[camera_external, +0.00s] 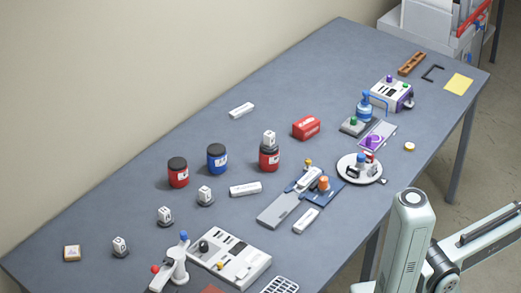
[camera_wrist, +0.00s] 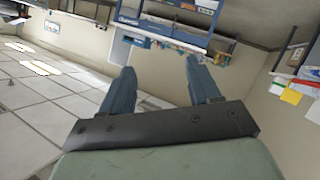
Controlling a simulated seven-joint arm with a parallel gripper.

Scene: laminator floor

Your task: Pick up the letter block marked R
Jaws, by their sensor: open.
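Several small white blocks with dark marks show in the external view, and their letters are too small to read, so I cannot tell which is R. One block (camera_external: 269,138) sits on top of a red jar with a dark lid (camera_external: 269,160). Another block (camera_external: 204,193) stands left of it, a further block (camera_external: 165,214) is lower left, and another block (camera_external: 119,244) is nearer the left end; these three rest on small dark bases. My gripper (camera_wrist: 160,64) is open and empty in the wrist view, which shows none of the blocks. In the external view my gripper is not visible.
The long grey table (camera_external: 110,200) also holds a red jar (camera_external: 178,172), a blue jar (camera_external: 216,158), a red box (camera_external: 306,128), a white control panel (camera_external: 230,255) and a round white plate (camera_external: 358,168). Its back left is mostly clear.

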